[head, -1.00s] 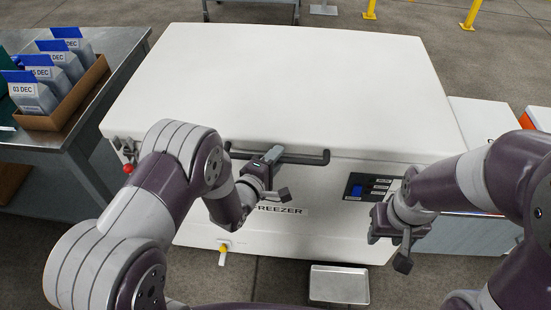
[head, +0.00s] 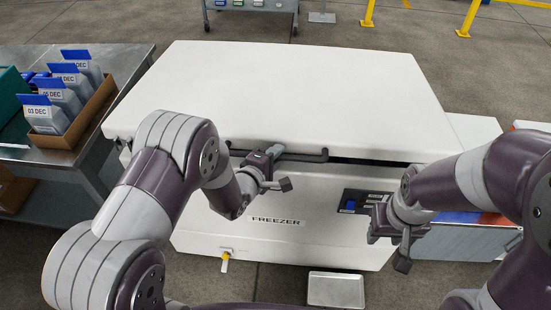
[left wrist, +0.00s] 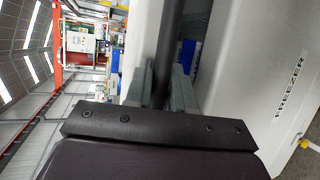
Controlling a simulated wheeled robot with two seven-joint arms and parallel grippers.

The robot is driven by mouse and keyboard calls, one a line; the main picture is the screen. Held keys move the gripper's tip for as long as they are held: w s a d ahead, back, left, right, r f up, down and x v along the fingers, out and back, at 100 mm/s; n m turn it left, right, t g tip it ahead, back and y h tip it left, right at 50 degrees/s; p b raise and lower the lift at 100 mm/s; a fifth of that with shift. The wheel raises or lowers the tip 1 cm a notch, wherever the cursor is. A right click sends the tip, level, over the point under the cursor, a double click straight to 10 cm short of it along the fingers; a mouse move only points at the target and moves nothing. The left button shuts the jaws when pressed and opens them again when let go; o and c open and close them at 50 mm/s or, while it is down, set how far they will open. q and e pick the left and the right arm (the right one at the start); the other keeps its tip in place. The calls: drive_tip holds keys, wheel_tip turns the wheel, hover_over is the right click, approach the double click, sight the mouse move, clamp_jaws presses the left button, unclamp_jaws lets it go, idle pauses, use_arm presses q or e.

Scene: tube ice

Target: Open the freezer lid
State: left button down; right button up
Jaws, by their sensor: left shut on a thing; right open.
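The white chest freezer (head: 300,235) stands in front of me in the head view. Its lid (head: 285,90) is raised a little at the front, with a dark gap under its front edge. My left gripper (head: 272,158) is shut on the dark bar handle (head: 308,157) at the lid's front. In the left wrist view the handle (left wrist: 170,45) runs between the two fingers, and the freezer front with its lettering (left wrist: 290,85) is at the right. My right gripper (head: 402,240) is open and empty, in front of the freezer's control panel (head: 355,200).
A metal table (head: 130,70) at the left holds a cardboard box (head: 100,110) of labelled bags. White and orange boxes stand right of the freezer. A metal tray (head: 336,290) is low in front. Yellow rails (head: 480,15) are at the back.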

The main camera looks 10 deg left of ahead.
use_arm(q)
drive_tip(key=w+r+p, duration=0.4)
drive_tip(key=r+p, duration=0.3)
drive_tip(key=r, duration=0.3)
drive_tip(key=w+r+p, duration=0.5)
drive_tip(key=r+p, duration=0.2)
drive_tip(key=r, duration=0.3)
drive_tip(key=w+r+g+p, duration=0.1)
drive_tip(key=w+r+p, duration=0.3)
drive_tip(key=r+p, duration=0.3)
drive_tip(key=shift+w+r+y, duration=0.15)
drive_tip(key=shift+r+y, duration=0.15)
drive_tip(key=shift+r, duration=1.3)
use_arm(e)
wheel_tip(320, 180, up, 24)
drive_tip(key=shift+r, duration=0.2)
